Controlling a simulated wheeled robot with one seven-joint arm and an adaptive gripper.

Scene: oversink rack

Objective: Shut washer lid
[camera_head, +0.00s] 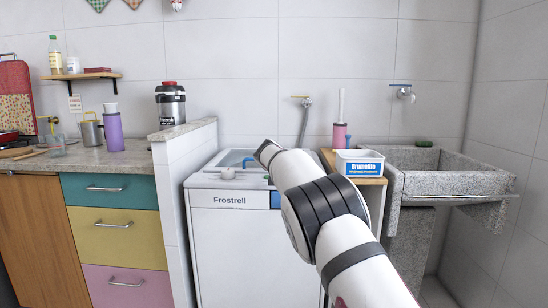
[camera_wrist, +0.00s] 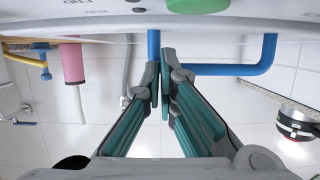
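The washer (camera_head: 232,240) is a white top-loader marked Frostrell, standing between a tiled partition and a small cabinet. Its pale blue lid area (camera_head: 232,158) shows on top, partly behind my arm; I cannot tell the lid's angle. A blue bar handle (camera_wrist: 235,70) crosses the upside-down wrist view, with a bend at its right end. A green knob (camera_wrist: 197,5) is at that view's top edge. My gripper (camera_wrist: 160,68) has its teal fingers almost together at the handle's left end, overlapping it. Contact is unclear. My arm hides the gripper in the head view.
A Drumofite tub (camera_head: 360,162) and a pink-based brush holder (camera_head: 339,135) stand on the cabinet at right. A stone sink (camera_head: 440,183) is farther right. A tap with a hose (camera_head: 305,103) is on the wall.

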